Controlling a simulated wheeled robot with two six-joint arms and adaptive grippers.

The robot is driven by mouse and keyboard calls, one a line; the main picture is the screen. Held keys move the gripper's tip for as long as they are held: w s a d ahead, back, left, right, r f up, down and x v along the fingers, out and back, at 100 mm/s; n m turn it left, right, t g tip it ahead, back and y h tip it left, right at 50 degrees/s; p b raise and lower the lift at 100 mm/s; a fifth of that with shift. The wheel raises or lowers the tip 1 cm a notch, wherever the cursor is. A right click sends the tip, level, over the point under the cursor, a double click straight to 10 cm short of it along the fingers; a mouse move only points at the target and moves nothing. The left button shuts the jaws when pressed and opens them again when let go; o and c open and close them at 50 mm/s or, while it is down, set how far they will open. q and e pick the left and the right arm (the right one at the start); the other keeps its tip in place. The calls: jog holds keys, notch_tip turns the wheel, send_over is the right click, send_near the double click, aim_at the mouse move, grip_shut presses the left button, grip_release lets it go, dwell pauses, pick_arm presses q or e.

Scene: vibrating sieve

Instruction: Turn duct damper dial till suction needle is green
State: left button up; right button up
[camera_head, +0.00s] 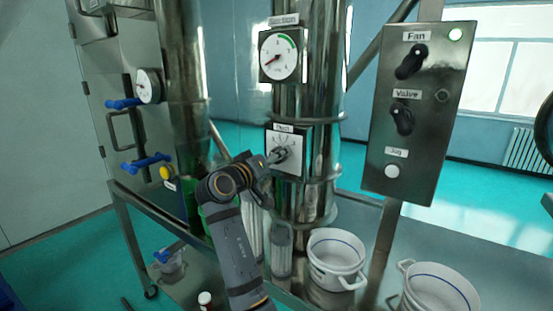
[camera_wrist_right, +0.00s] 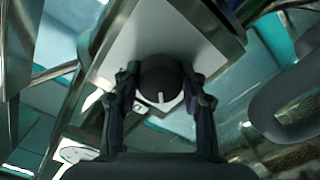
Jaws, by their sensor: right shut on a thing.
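The suction gauge (camera_head: 278,56) is on the steel duct in the head view. It has a white face, a green arc at the upper right and a red needle pointing to the lower left, outside the green. Below it is the damper plate (camera_head: 293,157), white with scale marks. My right gripper (camera_head: 280,154) reaches it from the left and covers much of the dial. In the right wrist view my gripper (camera_wrist_right: 160,88) is shut around the black dial knob (camera_wrist_right: 158,78), one finger on each side. The knob's white mark points down in that view. My left gripper is not in view.
A control panel (camera_head: 413,130) with Fan and Valve knobs and a white button stands to the right. White buckets (camera_head: 336,255) stand below the duct. Another gauge (camera_head: 149,86) and blue handles (camera_head: 146,162) are at the left.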

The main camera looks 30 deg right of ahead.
jog(key=m+b, duration=0.2)
jog(key=b, duration=0.1)
jog(key=m+b, duration=0.1)
jog(key=b, duration=0.1)
jog(key=shift+f+m, duration=0.25)
jog(key=shift+m, duration=0.15)
jog(key=shift+r+m+b, duration=0.15)
jog(key=shift+m+b, duration=0.75)
jog(key=shift+b, duration=0.2)
jog(key=o, duration=1.1)
jog(key=shift+d, duration=0.15)
jog(key=shift+o, duration=0.2)
